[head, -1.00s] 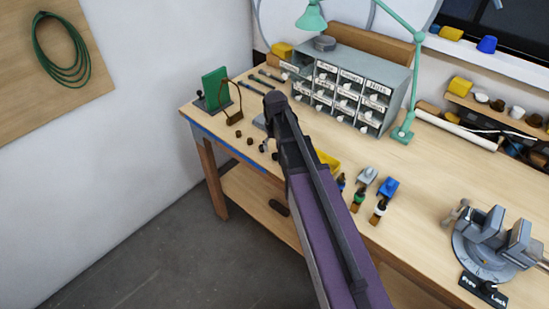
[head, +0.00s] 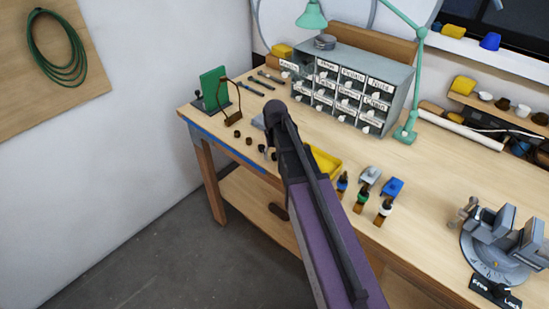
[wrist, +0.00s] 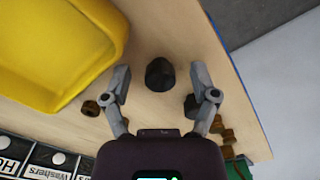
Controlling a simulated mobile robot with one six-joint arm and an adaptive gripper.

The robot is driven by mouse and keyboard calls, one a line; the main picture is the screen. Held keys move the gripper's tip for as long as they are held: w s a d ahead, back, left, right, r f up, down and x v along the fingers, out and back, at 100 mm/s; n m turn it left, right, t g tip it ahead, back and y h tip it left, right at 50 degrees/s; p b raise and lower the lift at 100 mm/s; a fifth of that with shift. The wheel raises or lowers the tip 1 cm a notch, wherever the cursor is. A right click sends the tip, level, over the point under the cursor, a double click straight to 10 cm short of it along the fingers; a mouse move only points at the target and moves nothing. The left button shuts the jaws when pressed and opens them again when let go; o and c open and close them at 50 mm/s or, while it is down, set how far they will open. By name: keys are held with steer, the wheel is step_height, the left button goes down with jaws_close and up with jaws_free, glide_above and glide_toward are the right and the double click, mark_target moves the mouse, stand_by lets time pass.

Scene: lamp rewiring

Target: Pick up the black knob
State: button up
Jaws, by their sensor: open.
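The black knob (wrist: 160,76) is a small dark, rounded piece on the light wooden bench top, in the upper middle of the wrist view. My gripper (wrist: 160,66) is open, with one grey finger on each side of the knob. There is a visible gap between the knob and each finger, and nothing is held. How high the fingertips are above the bench is hard to tell. In the head view my own arm covers most of the gripper, and I cannot pick out the knob with certainty.
A yellow tray (wrist: 55,45) is close to the left finger; it also shows in the head view (head: 325,161). Small brown pieces (wrist: 91,108) lie near both fingers. A labelled drawer cabinet (head: 352,85) stands behind. The bench's blue front edge (head: 225,144) is near.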

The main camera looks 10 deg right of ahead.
stand_by(0.3)
steer(key=c, duration=0.9)
steer(key=shift+c, duration=0.2)
steer(key=shift+r, duration=0.25)
step_height(320, 180, up, 4)
steer(key=p, duration=0.4)
steer(key=shift+f, duration=0.15)
steer(key=s+a+p, duration=0.1)
steer(key=s+a, duration=0.1)
steer(key=s, duration=1.4)
steer(key=shift+a+r, duration=0.2)
steer(key=shift+r, duration=0.2)
steer(key=shift+w, duration=0.1)
